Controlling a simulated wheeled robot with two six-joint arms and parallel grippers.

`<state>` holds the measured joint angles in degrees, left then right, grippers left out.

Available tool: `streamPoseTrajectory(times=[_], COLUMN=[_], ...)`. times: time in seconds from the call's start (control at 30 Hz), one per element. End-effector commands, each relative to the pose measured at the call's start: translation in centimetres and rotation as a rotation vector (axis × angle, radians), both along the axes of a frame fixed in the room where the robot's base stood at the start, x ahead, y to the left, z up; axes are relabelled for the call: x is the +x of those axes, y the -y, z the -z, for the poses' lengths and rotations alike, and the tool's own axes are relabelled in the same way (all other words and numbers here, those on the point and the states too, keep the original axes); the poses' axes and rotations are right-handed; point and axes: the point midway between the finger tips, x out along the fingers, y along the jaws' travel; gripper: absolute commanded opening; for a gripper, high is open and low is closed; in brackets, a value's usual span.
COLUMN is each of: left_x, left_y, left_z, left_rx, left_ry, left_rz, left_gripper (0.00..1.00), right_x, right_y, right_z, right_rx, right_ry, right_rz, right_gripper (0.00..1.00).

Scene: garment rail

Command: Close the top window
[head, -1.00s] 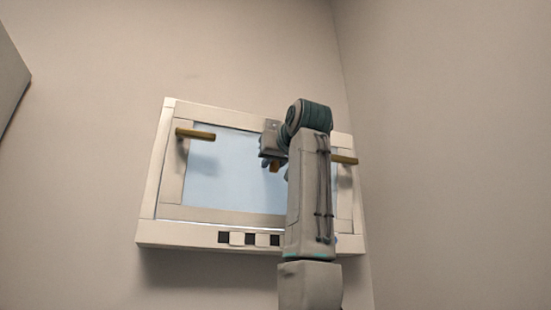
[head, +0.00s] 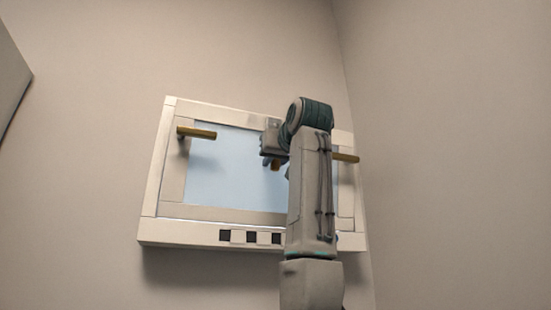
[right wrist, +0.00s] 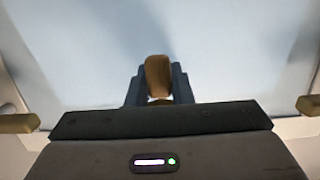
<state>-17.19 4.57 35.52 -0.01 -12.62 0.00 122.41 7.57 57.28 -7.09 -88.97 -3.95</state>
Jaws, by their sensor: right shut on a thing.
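The top window (head: 160,158) is a pale frame with a bluish pane, mounted on the wall in the head view. My right arm covers part of its right side. My right gripper (head: 273,163) is at the upper middle of the pane, shut on a small brown handle (head: 276,167). In the right wrist view the dark fingers of the right gripper (right wrist: 159,86) stand on both sides of this brown handle (right wrist: 158,72). I cannot tell whether the window is fully closed. My left gripper is not in view.
A gold-brown bar (head: 197,132) sticks out at the window's left side and another (head: 346,158) at its right. Dark squares (head: 251,237) line the lower edge. The side wall (head: 450,150) stands close on the right. A grey panel (head: 10,75) shows at the far left.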

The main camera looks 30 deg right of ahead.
Motion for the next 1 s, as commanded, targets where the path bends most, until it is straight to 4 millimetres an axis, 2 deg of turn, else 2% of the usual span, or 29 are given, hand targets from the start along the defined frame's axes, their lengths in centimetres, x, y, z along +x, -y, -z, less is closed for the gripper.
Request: streamPoseTrajectory(times=[0.1,0.13,0.2,0.23,0.77,1.0], left_x=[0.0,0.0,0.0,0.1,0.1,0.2], left_y=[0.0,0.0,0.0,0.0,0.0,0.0], left_z=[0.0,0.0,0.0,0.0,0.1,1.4], left_rx=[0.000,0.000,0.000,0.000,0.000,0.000], left_ry=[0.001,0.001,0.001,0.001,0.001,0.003], left_rz=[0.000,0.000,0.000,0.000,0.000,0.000], left_gripper=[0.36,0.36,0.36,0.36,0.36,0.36], right_x=[0.1,0.2,0.1,0.1,0.0,-1.2], right_y=[0.0,0.0,0.0,0.0,0.0,-0.3], right_z=[0.1,0.1,0.1,0.1,0.1,1.1], right_rx=[-0.001,-0.001,0.000,0.000,0.000,0.000], right_ry=[-0.001,-0.001,-0.001,-0.002,-0.001,0.000], right_rz=[0.000,0.000,0.000,0.000,0.000,0.000], right_gripper=[0.00,0.26,0.39,0.42,0.42,0.42])
